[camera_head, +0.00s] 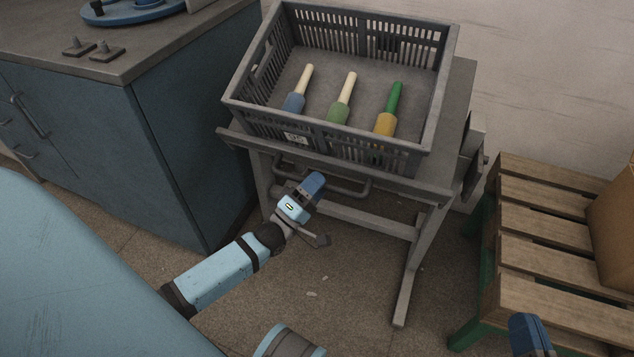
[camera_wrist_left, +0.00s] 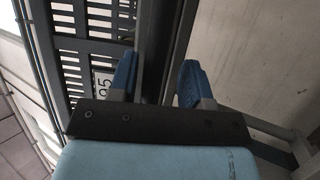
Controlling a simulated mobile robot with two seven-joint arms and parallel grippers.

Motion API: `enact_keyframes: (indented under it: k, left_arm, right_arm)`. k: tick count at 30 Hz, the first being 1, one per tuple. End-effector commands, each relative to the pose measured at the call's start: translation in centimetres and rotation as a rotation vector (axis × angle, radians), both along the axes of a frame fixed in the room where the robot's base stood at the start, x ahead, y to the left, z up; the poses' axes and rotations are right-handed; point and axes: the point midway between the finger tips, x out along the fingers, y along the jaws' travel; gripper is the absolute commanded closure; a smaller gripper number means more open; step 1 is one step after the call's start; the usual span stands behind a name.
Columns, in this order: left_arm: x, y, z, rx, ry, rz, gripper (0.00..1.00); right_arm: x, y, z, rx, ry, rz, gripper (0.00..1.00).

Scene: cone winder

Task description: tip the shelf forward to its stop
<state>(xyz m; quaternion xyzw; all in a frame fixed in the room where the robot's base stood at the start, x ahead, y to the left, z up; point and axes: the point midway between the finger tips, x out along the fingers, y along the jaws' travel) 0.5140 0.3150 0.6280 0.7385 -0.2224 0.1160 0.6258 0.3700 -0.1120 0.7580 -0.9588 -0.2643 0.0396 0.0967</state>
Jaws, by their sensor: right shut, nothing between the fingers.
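The grey shelf (camera_head: 232,139) sits on a metal stand and carries a dark slatted crate (camera_head: 437,85). A grey bar handle (camera_head: 357,190) hangs below the shelf's front edge. My left gripper (camera_head: 315,182) is at this handle, just below the front edge. The left wrist view shows its two blue fingers apart (camera_wrist_left: 158,78), with a dark bar beyond the gap between them; I cannot tell whether they touch it. The crate's slatted wall and label show there too (camera_wrist_left: 103,83). My right gripper (camera_head: 530,335) is shut and empty at the bottom right, away from the shelf.
A blue cabinet (camera_head: 190,150) stands close on the left. A wooden pallet bench (camera_head: 550,250) with a cardboard box (camera_head: 615,230) stands on the right. The floor before the stand is mostly clear.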

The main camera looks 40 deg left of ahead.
Motion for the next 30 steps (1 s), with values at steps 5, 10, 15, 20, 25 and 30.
enact_keyframes:
  k: [5,10,15,20,25,30]
  left_arm:
    - [0.0,0.0,0.1,0.0,-0.003,-0.001,0.56]
    - [-0.5,0.1,-0.1,0.0,-0.002,0.0,0.56]
    - [-2.9,0.6,-1.2,0.0,0.001,-0.001,0.56]
    - [-6.2,1.3,-2.9,0.001,0.001,-0.001,0.56]
    - [-9.3,1.9,-4.5,0.0,0.0,-0.001,0.56]
    - [-11.3,2.4,-5.7,0.0,-0.001,-0.001,0.56]
  right_arm:
    - [0.0,0.0,0.0,0.0,0.0,0.0,1.0]
    - [0.0,0.0,0.3,0.001,-0.004,-0.002,1.0]
    - [0.1,-0.1,1.4,0.009,-0.027,-0.01,1.0]
    - [0.0,-0.3,2.8,0.029,-0.067,-0.021,1.0]
    - [0.0,-0.3,3.7,0.05,-0.095,-0.032,1.0]
    - [-0.1,-0.3,4.1,0.063,-0.108,-0.042,1.0]
